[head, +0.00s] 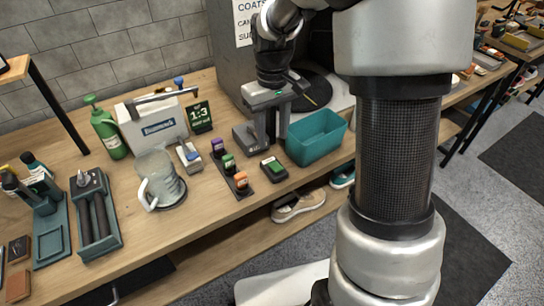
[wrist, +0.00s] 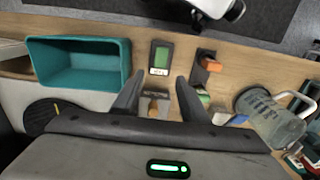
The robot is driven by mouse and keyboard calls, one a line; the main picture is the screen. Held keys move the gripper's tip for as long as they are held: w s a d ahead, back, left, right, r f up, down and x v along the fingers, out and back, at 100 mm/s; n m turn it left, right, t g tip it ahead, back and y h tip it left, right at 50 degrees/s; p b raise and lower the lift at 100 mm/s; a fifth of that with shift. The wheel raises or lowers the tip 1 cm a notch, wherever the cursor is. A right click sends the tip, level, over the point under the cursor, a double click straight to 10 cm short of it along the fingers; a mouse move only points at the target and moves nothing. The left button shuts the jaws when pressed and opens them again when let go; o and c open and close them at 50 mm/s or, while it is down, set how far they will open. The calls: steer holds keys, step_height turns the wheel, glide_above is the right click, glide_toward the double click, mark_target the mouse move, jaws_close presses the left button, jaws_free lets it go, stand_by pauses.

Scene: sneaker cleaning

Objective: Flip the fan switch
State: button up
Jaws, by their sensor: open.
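A small dark grey box (head: 243,139), which looks like the fan switch, sits on the bench at the foot of the grey booth. My gripper (head: 270,137) points down right beside it, fingers apart, and partly covers it. In the wrist view my gripper (wrist: 156,92) is open, with a finger on each side and nothing held. A small box with a pale top (wrist: 155,107) shows between the fingers, partly hidden by my gripper body. It may be the same switch box. I cannot tell whether a finger touches it, nor the switch position.
A teal bin (head: 316,137) stands right of my gripper. A small device with a green screen (head: 273,169) lies in front. A rack of coloured blocks (head: 237,181) and a clear pitcher (head: 160,180) are to the left. The grey booth (head: 232,62) rises behind.

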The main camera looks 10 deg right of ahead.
mark_target(272, 163)
step_height(272, 163, down, 9)
steer(key=shift+r+b, duration=0.1)
steer(key=shift+b, duration=0.45)
